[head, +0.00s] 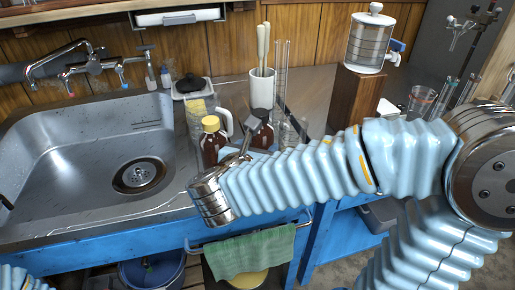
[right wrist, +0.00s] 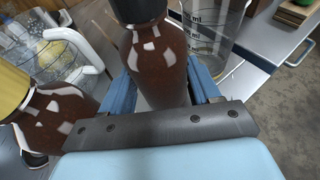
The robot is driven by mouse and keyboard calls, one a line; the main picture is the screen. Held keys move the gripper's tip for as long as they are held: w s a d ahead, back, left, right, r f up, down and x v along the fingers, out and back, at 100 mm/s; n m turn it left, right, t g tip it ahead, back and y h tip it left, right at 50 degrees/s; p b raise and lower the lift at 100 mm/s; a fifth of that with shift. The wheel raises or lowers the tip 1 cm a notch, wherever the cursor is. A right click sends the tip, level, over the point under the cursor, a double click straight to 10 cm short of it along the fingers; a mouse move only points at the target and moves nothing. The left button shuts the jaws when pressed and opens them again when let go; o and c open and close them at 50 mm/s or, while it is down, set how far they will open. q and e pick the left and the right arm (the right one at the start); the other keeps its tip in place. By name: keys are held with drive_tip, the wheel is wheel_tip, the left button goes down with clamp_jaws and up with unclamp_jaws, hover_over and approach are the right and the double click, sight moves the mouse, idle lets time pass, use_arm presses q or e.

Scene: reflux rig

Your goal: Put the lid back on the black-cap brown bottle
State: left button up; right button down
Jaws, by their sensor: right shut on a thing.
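The black-cap brown bottle (head: 264,137) stands upright on the counter right of the sink, partly hidden behind my right gripper (head: 255,148). Its dark cap (right wrist: 138,9) shows at the top edge of the right wrist view, on the bottle's neck; I cannot tell how firmly it sits. In that view the brown body (right wrist: 157,60) is between the two blue fingers, and the gripper is shut on it. A second brown bottle with a yellow cap (head: 210,123) stands just to the left. My left gripper is out of view.
A white cup with utensils (head: 262,92), glass cylinders (head: 281,70) and a clear jug (right wrist: 62,60) crowd around the bottles. The sink (head: 75,165) is at the left. A wooden block (head: 357,100) carries a lidded dispenser (head: 368,45). A green towel (head: 250,252) hangs in front.

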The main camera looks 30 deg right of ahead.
drive_tip(key=shift+f, duration=0.15)
drive_tip(key=c, duration=0.5)
unclamp_jaws()
drive_tip(key=shift+r, duration=0.3)
drive_tip(key=v, duration=1.2)
drive_tip(key=shift+f, duration=0.15)
drive_tip(key=shift+a, duration=0.1)
